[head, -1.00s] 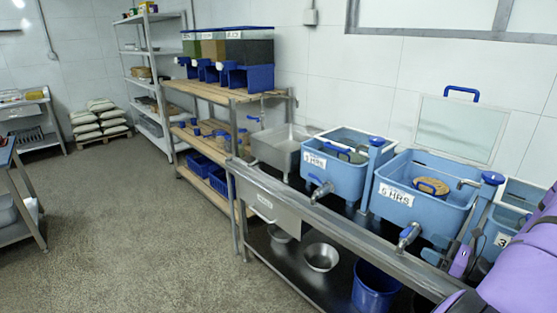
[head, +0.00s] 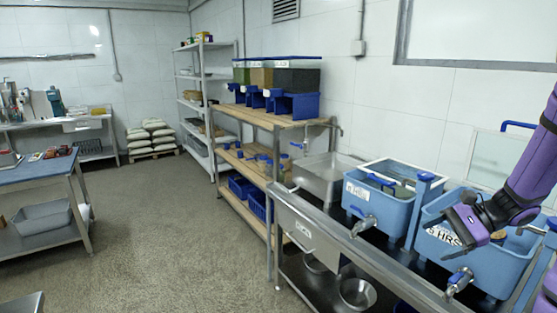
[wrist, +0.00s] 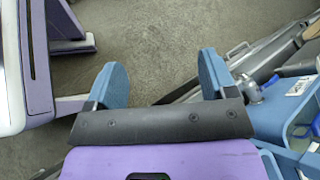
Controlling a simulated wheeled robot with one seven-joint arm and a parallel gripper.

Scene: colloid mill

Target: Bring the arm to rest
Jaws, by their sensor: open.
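My purple arm (head: 530,178) reaches in from the right edge in the head view. My gripper (head: 452,216) is in front of the blue tub labelled 5 HRS (head: 495,268), above the steel bench. In the wrist view my gripper (wrist: 162,88) points down over the grey floor (wrist: 165,40). Its two blue fingers stand wide apart with nothing between them. The bench edge and a tap (wrist: 250,88) lie to the right of the fingers.
Blue soaking tubs (head: 380,205) with taps stand on the steel bench (head: 345,250). A sink (head: 328,178) and a shelf with bins (head: 285,78) stand further along. A blue-topped table (head: 40,170) is at left. The floor (head: 180,220) between is clear.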

